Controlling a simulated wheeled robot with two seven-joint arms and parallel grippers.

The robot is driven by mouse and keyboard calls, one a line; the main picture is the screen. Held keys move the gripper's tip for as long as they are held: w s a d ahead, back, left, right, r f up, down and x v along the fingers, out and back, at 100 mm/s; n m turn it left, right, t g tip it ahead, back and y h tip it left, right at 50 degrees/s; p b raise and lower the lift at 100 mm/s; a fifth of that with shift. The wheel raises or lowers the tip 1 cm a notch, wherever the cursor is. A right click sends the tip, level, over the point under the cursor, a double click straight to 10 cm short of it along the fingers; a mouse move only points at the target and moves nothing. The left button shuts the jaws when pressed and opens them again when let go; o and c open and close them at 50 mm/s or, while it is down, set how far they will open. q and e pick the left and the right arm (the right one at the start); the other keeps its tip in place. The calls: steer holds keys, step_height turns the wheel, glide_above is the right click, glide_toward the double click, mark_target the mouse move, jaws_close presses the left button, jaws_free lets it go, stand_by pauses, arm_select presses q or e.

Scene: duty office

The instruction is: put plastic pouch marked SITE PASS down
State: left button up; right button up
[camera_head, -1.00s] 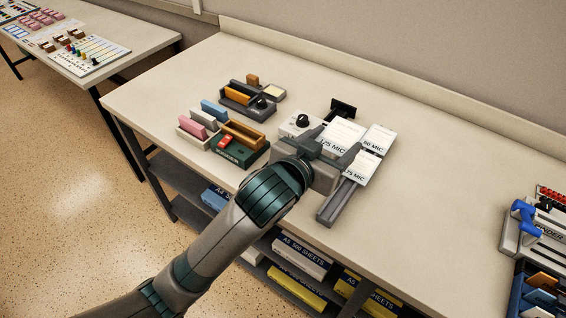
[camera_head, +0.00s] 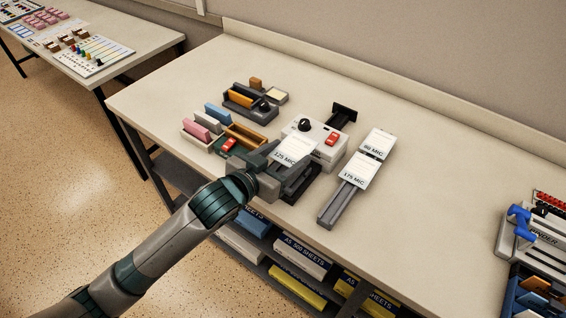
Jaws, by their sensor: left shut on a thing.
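My left gripper (camera_head: 272,169) is shut on a white sheet marked 125 MIC (camera_head: 291,152), which sticks out from the fingers towards the back. It hangs in front of a white machine (camera_head: 328,148) with a black knob and a red switch, and covers part of it. I cannot tell the height of the sheet above the machine. No SITE PASS marking is readable on the sheet or elsewhere. My right gripper is not in view.
A grey rail (camera_head: 332,207) to the right bears white packs marked 80 MIC (camera_head: 377,142) and 175 MIC (camera_head: 359,172). Coloured holders (camera_head: 200,131) and a dark stamp tray (camera_head: 245,105) stand to the left. A blue-handled binder (camera_head: 520,222) stands far right. The table's middle right is clear.

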arm_select(q)
steer(key=shift+w+a+f, duration=0.15)
steer(key=shift+a+f, duration=0.1)
steer(key=shift+a, duration=0.2)
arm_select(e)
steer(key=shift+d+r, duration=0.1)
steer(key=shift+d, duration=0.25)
arm_select(q)
steer(key=shift+f, duration=0.1)
step_height(320, 180, down, 3)
steer(key=shift+r+p, duration=0.15)
steer(key=shift+p, duration=0.4)
steer(key=shift+f, duration=0.55)
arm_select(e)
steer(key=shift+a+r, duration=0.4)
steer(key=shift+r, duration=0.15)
arm_select(q)
steer(key=shift+f, duration=0.6)
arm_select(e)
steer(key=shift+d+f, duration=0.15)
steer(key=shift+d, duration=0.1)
